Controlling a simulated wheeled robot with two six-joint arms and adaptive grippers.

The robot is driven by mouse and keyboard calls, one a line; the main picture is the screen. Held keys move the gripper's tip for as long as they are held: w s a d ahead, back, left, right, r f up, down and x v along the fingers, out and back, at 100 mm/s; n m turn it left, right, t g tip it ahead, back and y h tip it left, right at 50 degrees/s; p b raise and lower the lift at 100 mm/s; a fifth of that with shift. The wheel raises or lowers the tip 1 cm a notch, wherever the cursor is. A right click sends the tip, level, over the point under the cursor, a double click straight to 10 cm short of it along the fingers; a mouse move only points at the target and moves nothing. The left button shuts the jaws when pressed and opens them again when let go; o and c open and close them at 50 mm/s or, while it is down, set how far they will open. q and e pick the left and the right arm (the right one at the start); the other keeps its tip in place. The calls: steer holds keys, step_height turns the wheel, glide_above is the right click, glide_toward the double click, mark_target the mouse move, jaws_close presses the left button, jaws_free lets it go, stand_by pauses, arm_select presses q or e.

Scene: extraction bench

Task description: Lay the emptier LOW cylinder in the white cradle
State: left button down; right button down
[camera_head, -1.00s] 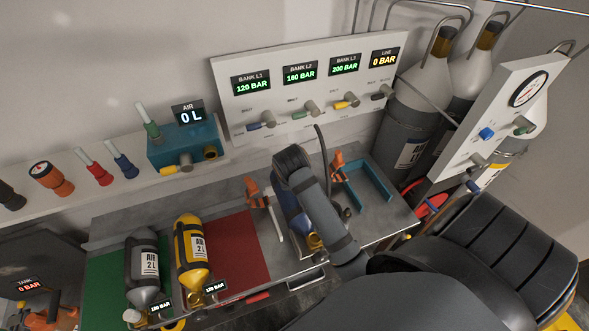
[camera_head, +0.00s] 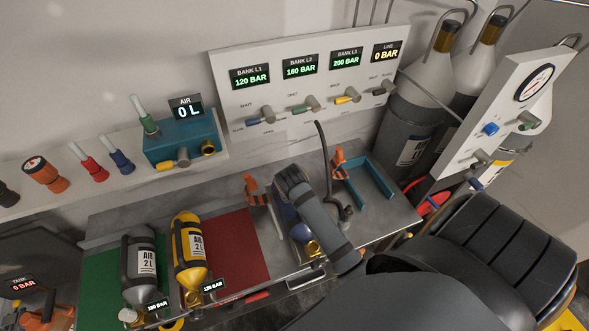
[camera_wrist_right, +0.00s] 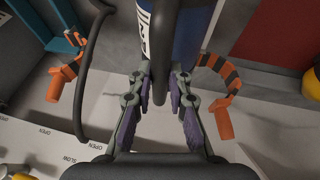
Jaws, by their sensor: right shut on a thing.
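My right gripper (camera_wrist_right: 160,92) is shut on the dark carrying handle (camera_wrist_right: 161,60) of a blue cylinder (camera_wrist_right: 187,35) with a white label. In the head view this cylinder (camera_head: 289,214) is mostly behind my right arm, over the bench where the white cradle (camera_head: 274,222) shows only as a pale edge. I cannot tell whether it touches the cradle. A grey cylinder (camera_head: 139,268) lies on the green mat, and a yellow one (camera_head: 187,250) lies beside it; the yellow one's tag seems to read 120 BAR. My left gripper is not in view.
An orange clamp (camera_head: 252,187) stands left of the held cylinder; another (camera_head: 338,160) is by the teal cradle (camera_head: 375,182). A black hose (camera_head: 325,160) rises close to my right arm. The red mat (camera_head: 238,250) has bare room. The gauge panel (camera_head: 225,90) stands behind.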

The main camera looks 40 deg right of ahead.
steer(key=shift+w+f+b, duration=0.15)
steer(key=shift+f+b, duration=0.35)
steer(key=shift+f, duration=1.6)
steer(key=c, duration=1.2)
jaws_free()
steer(key=shift+s, duration=0.2)
steer(key=shift+s+a+f, duration=0.1)
steer(key=shift+s+f, duration=0.05)
steer(key=shift+f, duration=0.15)
steer(key=v, duration=0.8)
